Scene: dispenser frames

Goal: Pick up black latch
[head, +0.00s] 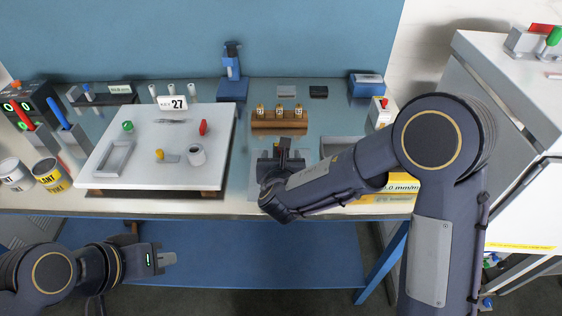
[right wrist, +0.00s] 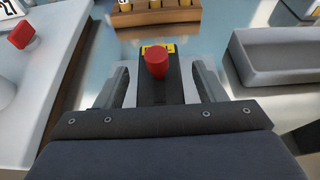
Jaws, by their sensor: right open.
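My right gripper (head: 283,160) reaches over the right part of the bench. In the right wrist view its two fingers (right wrist: 160,88) are apart, one on each side of a dark upright piece (right wrist: 158,90) with a red round knob and a yellow label behind it. This piece may be the black latch; I cannot tell for sure. Gaps show between it and both fingers. Its lower part is hidden by my gripper body. A small black block (head: 318,91) lies at the back of the bench. My left gripper (head: 168,259) is low at left, in front of the bench, away from everything; its finger gap is unclear.
A white board (head: 215,140) with small parts and a "27" sign is left of my right gripper. A wooden holder (head: 279,127) with several yellow-topped pieces stands behind it. A grey tray (head: 340,143) is to the right, with a yellow box (head: 396,188) nearby.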

